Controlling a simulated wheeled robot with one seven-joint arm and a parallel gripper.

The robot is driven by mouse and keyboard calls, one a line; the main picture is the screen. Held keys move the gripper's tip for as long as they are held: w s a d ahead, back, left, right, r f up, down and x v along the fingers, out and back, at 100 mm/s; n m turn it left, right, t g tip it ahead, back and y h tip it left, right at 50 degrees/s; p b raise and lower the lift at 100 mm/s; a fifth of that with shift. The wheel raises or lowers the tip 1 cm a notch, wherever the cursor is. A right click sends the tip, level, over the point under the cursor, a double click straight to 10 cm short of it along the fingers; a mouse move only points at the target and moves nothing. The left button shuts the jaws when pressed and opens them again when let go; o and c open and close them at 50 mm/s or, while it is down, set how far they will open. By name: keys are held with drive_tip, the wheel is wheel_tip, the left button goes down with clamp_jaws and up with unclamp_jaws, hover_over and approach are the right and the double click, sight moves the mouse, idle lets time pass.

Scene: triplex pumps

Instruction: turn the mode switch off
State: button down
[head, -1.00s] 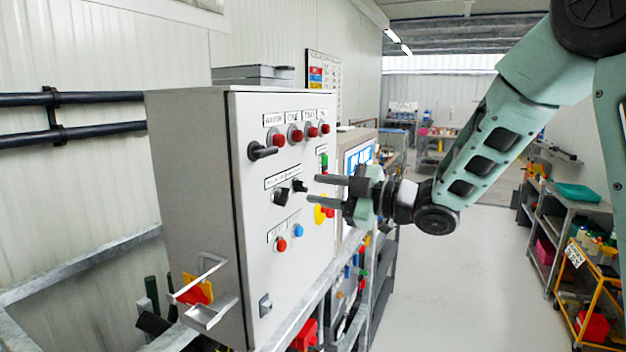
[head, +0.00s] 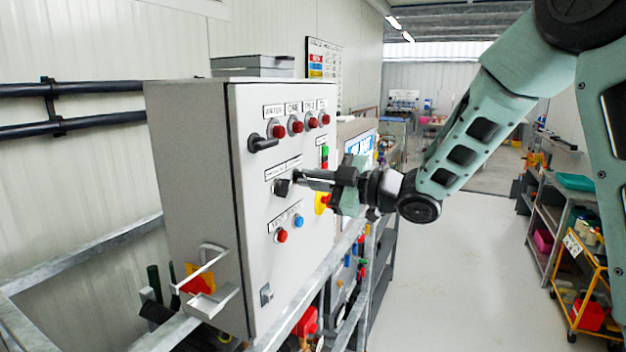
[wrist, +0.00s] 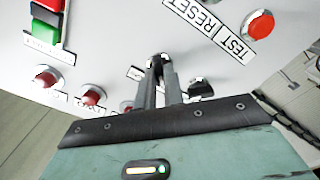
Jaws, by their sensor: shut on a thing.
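The grey control cabinet (head: 283,225) carries two black rotary knobs side by side in the middle of its front. My gripper (head: 303,179) reaches in from the right and is shut on the right black knob, which its fingers mostly hide. In the wrist view my gripper (wrist: 160,68) has its two fingers close together at this knob (wrist: 157,59). The left black knob (head: 281,188) is free, and it also shows beside the fingers in the wrist view (wrist: 201,88). The knob labels are too small or covered to read, so I cannot tell the held knob's setting.
A row of red indicators (head: 297,126) and a black handle (head: 263,144) sit above the knobs. A red button (head: 281,236) and a blue button (head: 298,221) sit below. A yellow-based red button (head: 322,203) is close to my gripper.

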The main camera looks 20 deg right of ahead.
drive_tip(key=m+p, duration=0.1)
drive_tip(key=m, duration=0.4)
drive_tip(key=shift+r, duration=0.1)
drive_tip(key=shift+m+p, duration=0.85)
drive_tip(key=shift+m, duration=0.85)
drive_tip(key=c, duration=1.5)
unclamp_jaws()
drive_tip(key=shift+d, duration=0.1)
drive_tip(key=b+v, duration=0.5)
drive_tip(key=v, duration=1.2)
